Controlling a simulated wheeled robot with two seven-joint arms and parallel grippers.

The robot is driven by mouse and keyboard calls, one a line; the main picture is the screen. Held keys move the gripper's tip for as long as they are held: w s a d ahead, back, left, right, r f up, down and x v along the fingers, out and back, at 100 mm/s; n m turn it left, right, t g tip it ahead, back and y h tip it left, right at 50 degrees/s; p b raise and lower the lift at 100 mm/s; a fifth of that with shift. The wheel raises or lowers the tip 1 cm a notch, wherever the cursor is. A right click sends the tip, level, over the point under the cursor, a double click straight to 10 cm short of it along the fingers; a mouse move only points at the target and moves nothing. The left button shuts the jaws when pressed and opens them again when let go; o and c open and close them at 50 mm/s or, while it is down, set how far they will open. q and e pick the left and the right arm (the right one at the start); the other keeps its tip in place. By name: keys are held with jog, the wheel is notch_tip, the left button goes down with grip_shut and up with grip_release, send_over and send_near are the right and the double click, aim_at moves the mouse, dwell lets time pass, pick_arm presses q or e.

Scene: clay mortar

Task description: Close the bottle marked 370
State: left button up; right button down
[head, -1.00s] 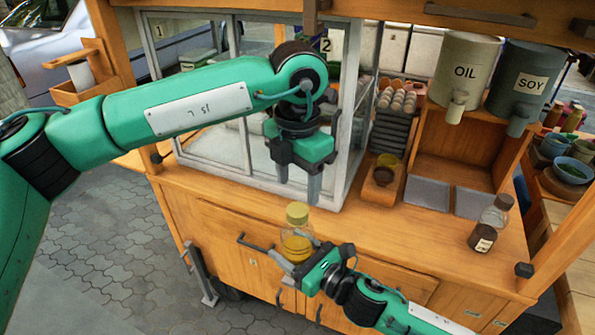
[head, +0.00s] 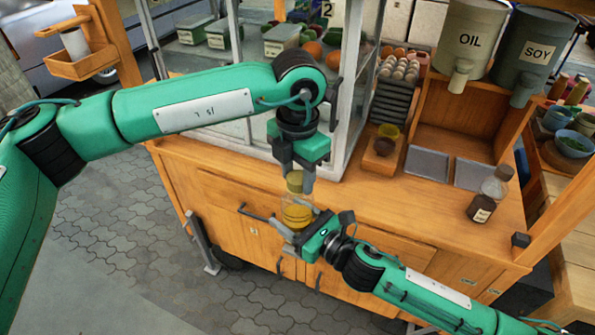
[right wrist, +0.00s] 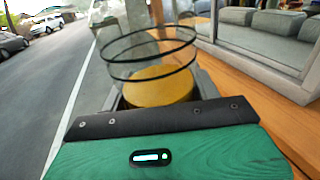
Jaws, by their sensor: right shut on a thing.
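The bottle (head: 297,214) is clear with yellow liquid and stands upright just off the counter's front edge. Its marking is not readable. My right gripper (head: 291,228) is shut on its body. In the right wrist view the yellow liquid (right wrist: 158,88) shows close up between the jaws, with dark ring outlines of the glass above it. An olive-yellow cap (head: 294,183) is at the bottle's top. My left gripper (head: 297,172) points down from above, with its fingers at the cap. Whether they press on it, and whether the cap is seated, I cannot tell.
A bottle with dark liquid (head: 482,207) stands on the right of the wooden counter (head: 400,207). A glass case (head: 220,110) stands behind my left arm. OIL (head: 468,42) and SOY (head: 530,58) dispensers hang at upper right above grey trays (head: 428,164).

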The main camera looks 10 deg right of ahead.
pick_arm(q)
jog(key=shift+c, duration=0.6)
jog(key=o, duration=1.2)
jog(key=shift+c, duration=0.2)
notch_tip(320, 180, up, 12)
